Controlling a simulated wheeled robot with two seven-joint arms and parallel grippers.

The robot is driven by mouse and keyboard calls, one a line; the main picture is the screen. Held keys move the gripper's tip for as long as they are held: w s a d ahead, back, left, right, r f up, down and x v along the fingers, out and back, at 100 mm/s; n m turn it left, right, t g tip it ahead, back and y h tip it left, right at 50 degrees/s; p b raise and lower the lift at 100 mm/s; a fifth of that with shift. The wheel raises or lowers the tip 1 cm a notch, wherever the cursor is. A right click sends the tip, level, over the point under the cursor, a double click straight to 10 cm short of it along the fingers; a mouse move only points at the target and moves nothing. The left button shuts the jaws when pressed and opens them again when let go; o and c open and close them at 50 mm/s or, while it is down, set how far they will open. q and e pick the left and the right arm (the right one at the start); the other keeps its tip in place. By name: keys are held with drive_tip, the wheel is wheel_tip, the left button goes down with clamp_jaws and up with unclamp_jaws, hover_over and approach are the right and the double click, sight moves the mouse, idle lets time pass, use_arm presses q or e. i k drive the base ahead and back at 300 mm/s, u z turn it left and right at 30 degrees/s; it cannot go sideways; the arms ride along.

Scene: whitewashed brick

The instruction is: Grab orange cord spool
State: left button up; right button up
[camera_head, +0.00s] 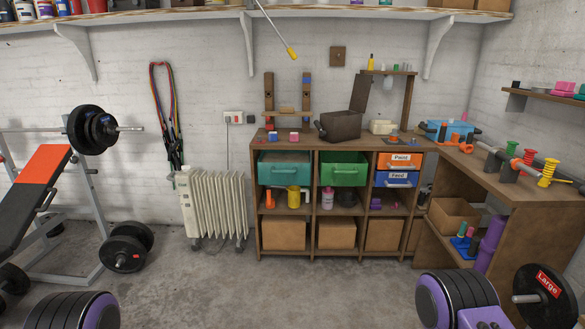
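Neither of my grippers can be made out in this view.
The spool bench (490,180) joins a long cabinet (300,150) with drawers and boxes. A wall shelf (555,96) hangs above the spools. Black and purple ribbed objects fill the bottom corners, with a black disc labelled Large (547,293) at right. The middle floor (280,290) is clear.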

sight(394, 136)
drive_tip(key=z, duration=0.4)
drive_tip(key=i, duration=2.3)
drive_tip(key=z, duration=0.9)
